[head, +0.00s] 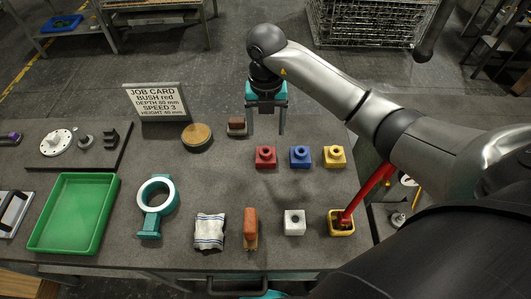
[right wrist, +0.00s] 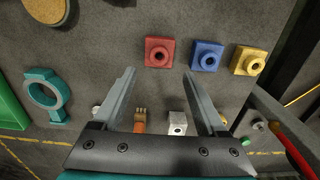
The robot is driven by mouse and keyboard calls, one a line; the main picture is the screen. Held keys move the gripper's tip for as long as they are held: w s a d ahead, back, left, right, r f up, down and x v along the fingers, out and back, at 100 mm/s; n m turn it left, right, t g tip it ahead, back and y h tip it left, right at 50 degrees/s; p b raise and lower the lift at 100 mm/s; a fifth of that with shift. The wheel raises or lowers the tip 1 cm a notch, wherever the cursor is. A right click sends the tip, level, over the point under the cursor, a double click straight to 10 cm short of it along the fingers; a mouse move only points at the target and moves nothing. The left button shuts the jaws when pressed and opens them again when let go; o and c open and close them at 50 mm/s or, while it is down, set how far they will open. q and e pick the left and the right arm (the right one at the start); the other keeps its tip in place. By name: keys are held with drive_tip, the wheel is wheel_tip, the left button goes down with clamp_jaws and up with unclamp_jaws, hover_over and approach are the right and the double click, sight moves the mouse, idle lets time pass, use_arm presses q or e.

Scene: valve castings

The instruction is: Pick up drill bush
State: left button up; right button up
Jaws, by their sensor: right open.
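Three drill bushes, square blocks with round bored collars, stand in a row on the grey bench: red (head: 265,157), blue (head: 300,157) and yellow (head: 333,157). The right wrist view also shows the red (right wrist: 159,52), blue (right wrist: 207,56) and yellow (right wrist: 249,61) bushes. The job card (head: 156,101) reads "BUSH red", depth 60 mm, speed 3, height 40 mm. My right gripper (head: 266,130) is open and empty, pointing down behind the red bush in the head view. Its fingers (right wrist: 158,74) also show in the wrist view. My left gripper is out of view.
A brown block (head: 237,126) is beside my right gripper, with a round cork-coloured disc (head: 197,137) farther left. In front are a teal ring stand (head: 154,195), folded cloth (head: 210,231), brown brush (head: 250,228), white block (head: 294,222) and yellow holder (head: 341,226). A green tray (head: 76,212) stands left.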

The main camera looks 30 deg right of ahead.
sight(266, 147)
wheel_tip(266, 147, down, 9)
drive_tip(key=shift+a+r+b, duration=0.1)
drive_tip(key=shift+r+b, duration=0.05)
drive_tip(key=shift+b, duration=0.5)
drive_tip(key=shift+c, duration=0.3)
clamp_jaws()
